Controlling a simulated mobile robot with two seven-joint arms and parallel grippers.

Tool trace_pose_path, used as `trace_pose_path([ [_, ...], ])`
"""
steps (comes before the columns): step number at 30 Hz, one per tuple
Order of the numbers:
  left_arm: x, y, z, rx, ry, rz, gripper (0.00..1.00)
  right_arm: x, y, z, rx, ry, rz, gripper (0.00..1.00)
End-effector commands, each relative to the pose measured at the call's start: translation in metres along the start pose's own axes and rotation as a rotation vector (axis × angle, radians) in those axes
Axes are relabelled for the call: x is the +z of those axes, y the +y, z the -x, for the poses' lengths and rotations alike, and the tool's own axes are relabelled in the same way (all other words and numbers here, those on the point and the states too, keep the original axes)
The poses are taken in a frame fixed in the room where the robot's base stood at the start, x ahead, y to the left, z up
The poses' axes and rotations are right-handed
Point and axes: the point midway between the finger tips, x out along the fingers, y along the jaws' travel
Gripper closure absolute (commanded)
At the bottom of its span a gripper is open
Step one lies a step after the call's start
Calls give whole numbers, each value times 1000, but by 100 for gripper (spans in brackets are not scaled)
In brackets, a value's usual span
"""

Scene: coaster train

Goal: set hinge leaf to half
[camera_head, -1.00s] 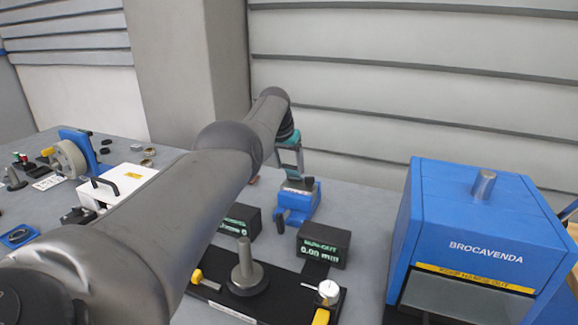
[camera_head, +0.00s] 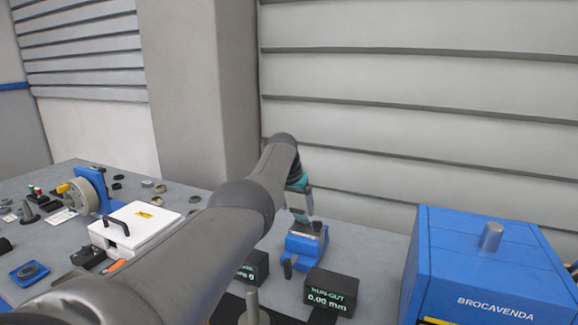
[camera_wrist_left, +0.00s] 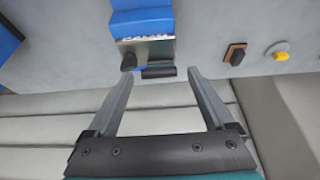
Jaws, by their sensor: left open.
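A small blue fixture (camera_head: 306,245) stands on the grey bench, below my left gripper in the head view. In the left wrist view its blue body (camera_wrist_left: 142,20) carries a bright metal plate (camera_wrist_left: 150,48), with a dark knob (camera_wrist_left: 127,62) and a short dark bar (camera_wrist_left: 158,72) at its edge. I cannot tell for sure which part is the hinge leaf, or its angle. My left gripper (camera_wrist_left: 160,76) is open and empty, its fingers spread on either side of the bar, apparently short of it. In the head view this gripper (camera_head: 301,214) is above the fixture. My right gripper is out of view.
A black run-out display (camera_head: 331,291) and another dark display (camera_head: 252,268) stand in front of the fixture. A large blue Brocavenda machine (camera_head: 480,270) is to the right. A white box (camera_head: 135,228) and a blue wheel stand (camera_head: 92,188) are left. A ribbed wall (camera_head: 420,100) rises behind.

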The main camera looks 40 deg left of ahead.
Motion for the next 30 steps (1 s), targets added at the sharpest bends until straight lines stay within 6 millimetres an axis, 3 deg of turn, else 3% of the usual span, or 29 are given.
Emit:
trace_pose_path([
  [1, -1, 0, 6, -1, -2, -1, 13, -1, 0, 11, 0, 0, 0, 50],
  [9, 0, 0, 19, 0, -1, -1, 13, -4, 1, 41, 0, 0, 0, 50],
  [20, 0, 0, 50, 1, 4, -1, 13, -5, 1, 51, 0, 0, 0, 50],
  [30, 0, 1, 97, 2, 5, -2, 13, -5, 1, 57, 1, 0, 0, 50],
])
